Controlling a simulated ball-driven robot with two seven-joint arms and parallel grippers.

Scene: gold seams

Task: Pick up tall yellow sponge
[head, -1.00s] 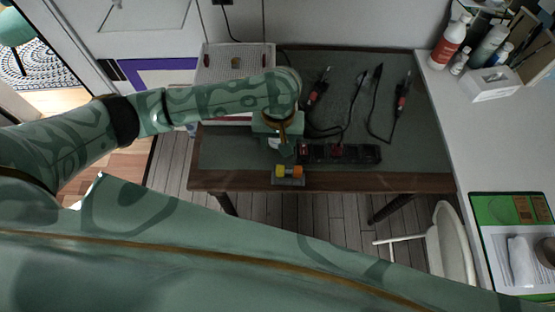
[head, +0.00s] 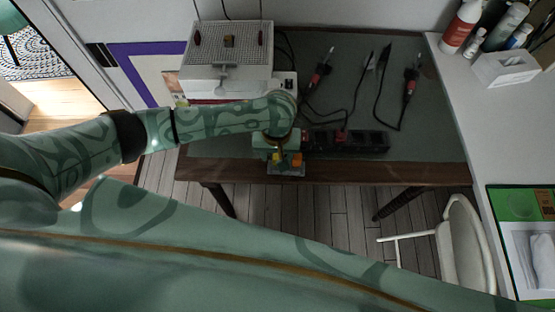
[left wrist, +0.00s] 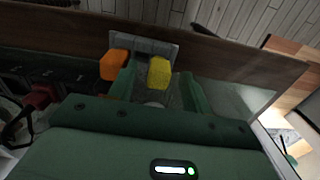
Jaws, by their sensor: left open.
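The tall yellow sponge (left wrist: 159,72) stands in a grey holder (left wrist: 150,46) at the table's front edge. In the left wrist view it lies between the two fingers of my open left gripper (left wrist: 158,88), nearer the middle than either finger, with no clear contact. An orange sponge (left wrist: 114,65) stands beside it, at the outer side of the left-hand finger. In the head view the yellow sponge (head: 277,157) is partly hidden by my left gripper (head: 279,146), and the orange one (head: 297,159) shows to its right. My right gripper is not in view.
The dark worktable (head: 350,172) carries a black compartment tray (head: 350,141), red-handled tools with cables (head: 320,75) and a white perforated machine (head: 228,50). A white chair (head: 460,240) stands front right. A white counter with bottles (head: 460,25) runs along the right.

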